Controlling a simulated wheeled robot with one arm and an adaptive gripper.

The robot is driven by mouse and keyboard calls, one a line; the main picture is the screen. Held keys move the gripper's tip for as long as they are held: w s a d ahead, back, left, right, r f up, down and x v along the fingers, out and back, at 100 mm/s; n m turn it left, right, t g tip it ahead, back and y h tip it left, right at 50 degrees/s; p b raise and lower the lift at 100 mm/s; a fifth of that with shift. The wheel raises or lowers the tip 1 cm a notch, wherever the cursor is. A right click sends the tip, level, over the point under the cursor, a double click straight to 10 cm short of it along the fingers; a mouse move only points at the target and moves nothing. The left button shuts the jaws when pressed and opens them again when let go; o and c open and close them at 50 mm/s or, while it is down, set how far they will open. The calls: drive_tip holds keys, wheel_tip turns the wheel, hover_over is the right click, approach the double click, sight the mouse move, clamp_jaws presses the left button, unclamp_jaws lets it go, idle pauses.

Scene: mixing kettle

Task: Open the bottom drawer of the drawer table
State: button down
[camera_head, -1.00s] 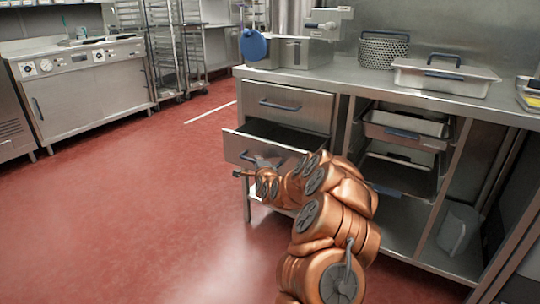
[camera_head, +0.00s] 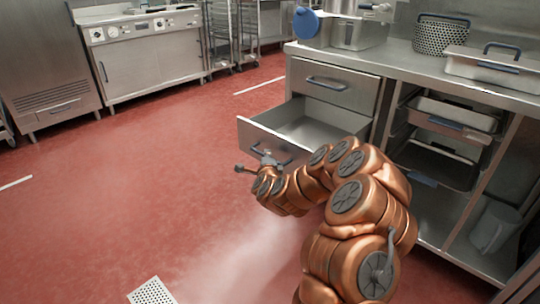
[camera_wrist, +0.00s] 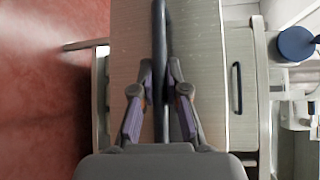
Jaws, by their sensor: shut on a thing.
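The drawer table has a closed top drawer (camera_head: 332,82) and, below it, a bottom drawer (camera_head: 318,122) pulled well out, with its bare interior showing in the head view. My gripper (camera_wrist: 160,82) is shut on the dark bar handle (camera_wrist: 160,25) of the bottom drawer, one finger on each side. The drawer's metal front (camera_wrist: 208,40) fills the middle of the wrist view. In the head view my copper arm covers part of the drawer's right side, and the fingertips at the handle are small and hard to make out.
Open shelves with trays (camera_head: 447,132) stand right of the drawers. On the counter (camera_head: 400,59) are a perforated basket (camera_head: 441,38) and a lidded pan (camera_head: 492,72). Red floor is clear to the left. A white floor grate (camera_head: 152,292) lies at the bottom.

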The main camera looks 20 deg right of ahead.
drive_tip(key=shift+f, duration=0.1)
drive_tip(key=c, duration=1.2)
unclamp_jaws()
drive_tip(key=shift+v, duration=3.75)
